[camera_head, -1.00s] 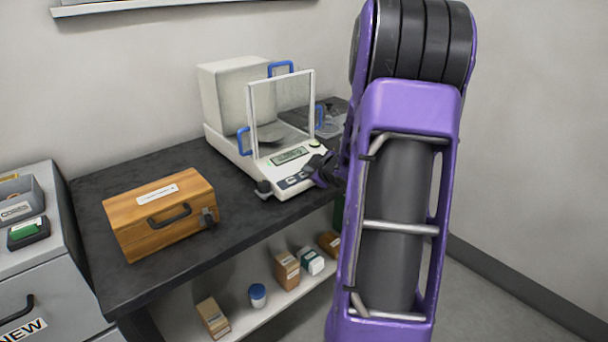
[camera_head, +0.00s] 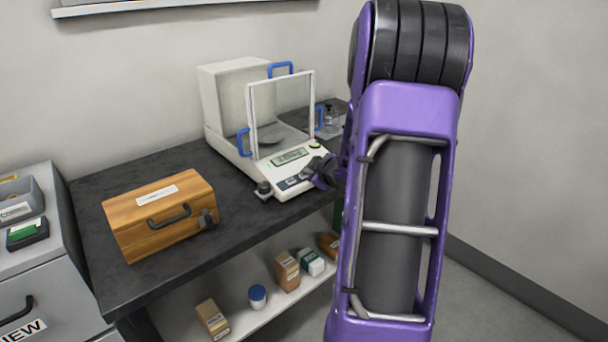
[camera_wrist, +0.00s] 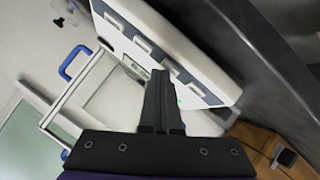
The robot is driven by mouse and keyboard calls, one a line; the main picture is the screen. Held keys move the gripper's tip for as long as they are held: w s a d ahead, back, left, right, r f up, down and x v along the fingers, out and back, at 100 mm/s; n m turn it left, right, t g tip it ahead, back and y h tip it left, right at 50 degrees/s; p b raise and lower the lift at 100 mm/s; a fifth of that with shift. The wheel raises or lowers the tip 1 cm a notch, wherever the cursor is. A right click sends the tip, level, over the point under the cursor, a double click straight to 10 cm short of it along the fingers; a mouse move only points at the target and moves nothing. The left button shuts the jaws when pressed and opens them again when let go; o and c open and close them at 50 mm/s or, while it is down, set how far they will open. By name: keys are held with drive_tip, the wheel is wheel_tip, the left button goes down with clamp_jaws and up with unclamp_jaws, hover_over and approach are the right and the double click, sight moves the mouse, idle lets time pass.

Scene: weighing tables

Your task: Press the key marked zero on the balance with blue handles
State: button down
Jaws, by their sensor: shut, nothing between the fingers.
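The balance with blue handles (camera_head: 262,165) stands on the dark table, white, with a clear-paned draft shield and a small display (camera_head: 290,157). Its key panel (camera_head: 291,183) runs along the front edge. My gripper (camera_head: 312,176) is at the right part of this panel, shut and empty. In the wrist view the shut fingers (camera_wrist: 160,74) reach over the balance's front panel (camera_wrist: 206,92), with several pale keys on blue patches beside the tips. The fingers hide part of the panel. The key marks are too small to read, and I cannot tell whether the fingertips touch a key.
A wooden case (camera_head: 160,213) with a dark handle sits left of the balance on the table (camera_head: 115,193). Several small boxes and a blue-lidded jar (camera_head: 257,296) are on the shelf below. A grey cabinet (camera_head: 50,260) stands at the far left.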

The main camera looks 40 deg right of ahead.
drive_tip(key=shift+s+r+p, duration=0.2)
drive_tip(key=shift+r+p, duration=0.25)
drive_tip(key=shift+r, duration=0.15)
drive_tip(key=shift+r, duration=0.1)
drive_tip(key=r+p, duration=0.1)
drive_tip(key=s+r+p, duration=0.1)
drive_tip(key=r+p, duration=0.2)
drive_tip(key=shift+s+d+r+p, duration=0.1)
drive_tip(key=shift+s+r+p, duration=0.15)
drive_tip(key=shift+r+p, duration=0.05)
idle(0.6)
